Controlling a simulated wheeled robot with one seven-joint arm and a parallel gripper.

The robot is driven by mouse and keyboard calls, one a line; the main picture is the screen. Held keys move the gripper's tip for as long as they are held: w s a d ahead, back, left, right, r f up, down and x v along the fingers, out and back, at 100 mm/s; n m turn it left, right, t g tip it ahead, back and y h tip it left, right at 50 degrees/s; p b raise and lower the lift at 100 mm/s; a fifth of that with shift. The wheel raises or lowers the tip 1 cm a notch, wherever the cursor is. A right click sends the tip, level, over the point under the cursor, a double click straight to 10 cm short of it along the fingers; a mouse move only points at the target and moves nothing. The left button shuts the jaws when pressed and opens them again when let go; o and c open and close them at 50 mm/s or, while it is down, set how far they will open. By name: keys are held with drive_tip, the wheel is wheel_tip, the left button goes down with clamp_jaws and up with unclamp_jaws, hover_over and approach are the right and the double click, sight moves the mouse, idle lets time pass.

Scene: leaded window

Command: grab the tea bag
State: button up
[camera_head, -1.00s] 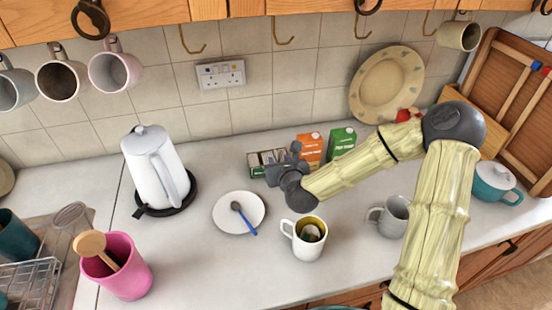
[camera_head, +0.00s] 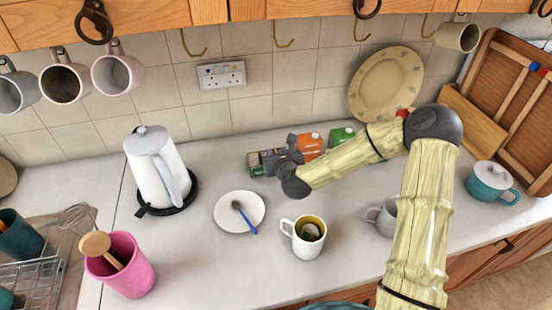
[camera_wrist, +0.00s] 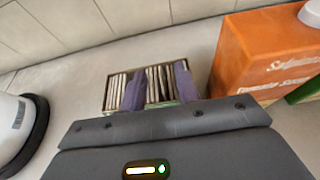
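A small open box (camera_head: 254,166) of tea bags stands on the counter in front of the tiled wall. In the wrist view the tea bags (camera_wrist: 152,82) stand upright in a packed row inside the box (camera_wrist: 108,92). My gripper (camera_wrist: 158,84) is open, its two fingers apart over the row, with several tea bags showing between them. I see no tea bag clearly gripped. In the head view my gripper (camera_head: 276,162) is at the box and hides its right part. How deep the fingertips reach is hard to tell.
An orange carton (camera_head: 311,147) and a green carton (camera_head: 341,138) stand close right of the box. A white mug (camera_head: 306,246) with dark contents, a saucer (camera_head: 226,221) with a spoon (camera_head: 243,215), and a kettle (camera_head: 153,170) are nearby. A grey mug (camera_head: 381,217) is partly behind my arm.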

clamp_jaws()
idle(0.4)
wheel_tip(320, 180, up, 10)
idle(0.5)
idle(0.4)
